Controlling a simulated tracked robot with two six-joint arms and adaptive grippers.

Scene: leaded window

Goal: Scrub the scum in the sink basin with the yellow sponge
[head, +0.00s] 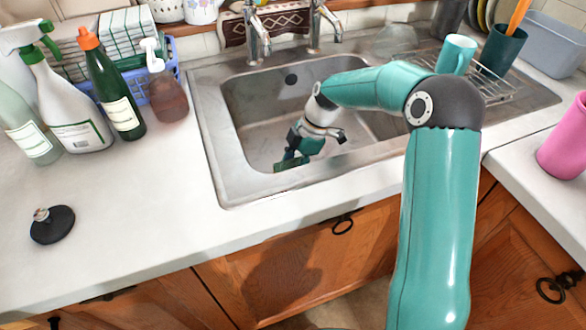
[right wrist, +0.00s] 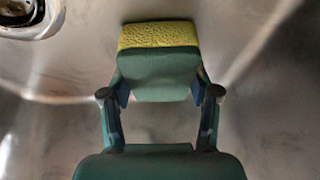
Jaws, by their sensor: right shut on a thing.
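The sink basin (head: 246,110) is grey metal, set in the white counter. My right gripper (head: 303,148) reaches down into its left front part. It is shut on the yellow sponge, seen in the right wrist view as a yellow strip (right wrist: 158,35) above a dark green face (right wrist: 158,75), between the two fingers (right wrist: 160,88). In the head view the sponge (head: 291,164) shows as a dark green slab low in the basin; whether it touches the floor I cannot tell. I cannot make out scum clearly. My left gripper is out of view.
Bottles (head: 113,95) and a soap pump (head: 166,95) stand left. A black stopper (head: 52,224) lies on the counter. A mug (head: 456,54) and rack are right, with a pink cup (head: 565,145).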

